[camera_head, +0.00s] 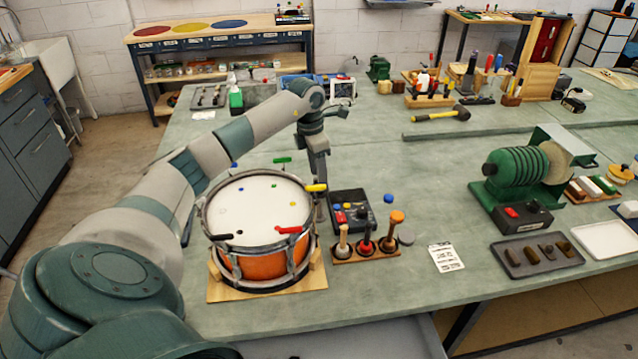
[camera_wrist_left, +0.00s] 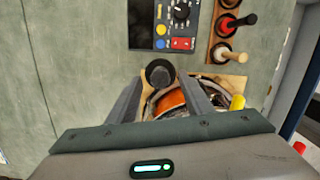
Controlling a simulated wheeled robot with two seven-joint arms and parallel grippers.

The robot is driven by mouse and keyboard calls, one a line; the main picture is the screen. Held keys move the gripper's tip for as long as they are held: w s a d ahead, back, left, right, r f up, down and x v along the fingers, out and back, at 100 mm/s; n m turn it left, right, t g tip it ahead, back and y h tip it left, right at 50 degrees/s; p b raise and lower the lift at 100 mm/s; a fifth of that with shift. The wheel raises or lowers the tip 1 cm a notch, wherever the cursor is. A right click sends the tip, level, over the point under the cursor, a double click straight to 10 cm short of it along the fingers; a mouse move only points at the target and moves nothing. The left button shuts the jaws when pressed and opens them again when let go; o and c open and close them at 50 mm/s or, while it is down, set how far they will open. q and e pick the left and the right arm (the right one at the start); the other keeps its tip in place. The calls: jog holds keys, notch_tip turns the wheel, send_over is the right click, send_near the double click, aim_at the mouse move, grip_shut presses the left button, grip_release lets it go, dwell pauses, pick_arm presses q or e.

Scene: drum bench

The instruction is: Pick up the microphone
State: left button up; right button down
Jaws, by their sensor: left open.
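A dark, round-topped object (camera_wrist_left: 160,72), which looks like the microphone seen end-on, shows between the finger ends in the left wrist view. In the head view I cannot make it out clearly behind the drum and my gripper. My left gripper (camera_head: 319,178) points down just past the back right rim of the drum (camera_head: 258,208). Its two fingers (camera_wrist_left: 159,88) are apart in the left wrist view, one on each side of the dark object. I cannot tell whether they touch it. My right gripper is not in view.
A control box with knobs (camera_head: 352,212) stands right of the drum. A wooden rack of handled tools (camera_head: 366,248) is in front of it. A yellow key (camera_head: 316,188) sticks out at the drum rim. A green grinding machine (camera_head: 520,172) is farther right. Bench behind the box is clear.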

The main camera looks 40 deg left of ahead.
pick_arm(q)
jog(key=shift+f+p, duration=0.45)
jog(key=shift+f, duration=0.45)
jog(key=shift+w+d+f, duration=0.1)
jog(key=shift+f, duration=0.35)
jog(key=c, duration=1.1)
jog(key=shift+r, duration=0.15)
